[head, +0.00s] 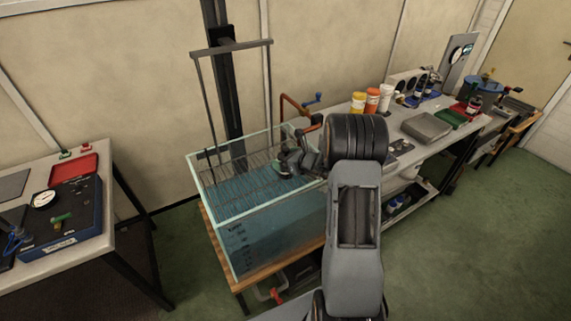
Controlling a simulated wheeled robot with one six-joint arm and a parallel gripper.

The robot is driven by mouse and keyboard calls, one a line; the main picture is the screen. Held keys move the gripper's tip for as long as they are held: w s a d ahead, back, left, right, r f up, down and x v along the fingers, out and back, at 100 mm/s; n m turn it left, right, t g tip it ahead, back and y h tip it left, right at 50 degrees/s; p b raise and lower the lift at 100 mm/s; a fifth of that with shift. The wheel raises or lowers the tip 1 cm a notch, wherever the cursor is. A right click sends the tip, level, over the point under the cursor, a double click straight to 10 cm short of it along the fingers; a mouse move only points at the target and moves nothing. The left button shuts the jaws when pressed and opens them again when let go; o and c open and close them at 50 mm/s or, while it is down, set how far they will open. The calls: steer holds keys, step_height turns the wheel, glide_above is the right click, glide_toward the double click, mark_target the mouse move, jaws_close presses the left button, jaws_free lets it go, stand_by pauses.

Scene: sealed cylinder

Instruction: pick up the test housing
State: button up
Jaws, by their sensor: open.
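My gripper (284,165) reaches in from the right over the glass water tank (236,225), with its fingers open just above the wire rack (240,178). A small pale and greenish thing (282,171) shows at the fingertips, by the rack. It may be the test housing, but it is too small and too covered by my gripper to be sure. I cannot tell whether the fingers touch it. My wrist and forearm hide the tank's right side.
A tall dark post with a crossbar frame (232,46) rises behind the tank. A bench (300,112) with bottles (372,98), a grey plate (427,127) and a green tray (450,118) stands at right. A table at left holds a blue gauge case (60,215) and a red tray (74,168).

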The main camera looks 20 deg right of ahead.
steer(key=shift+w, duration=0.1)
steer(key=c, duration=1.3)
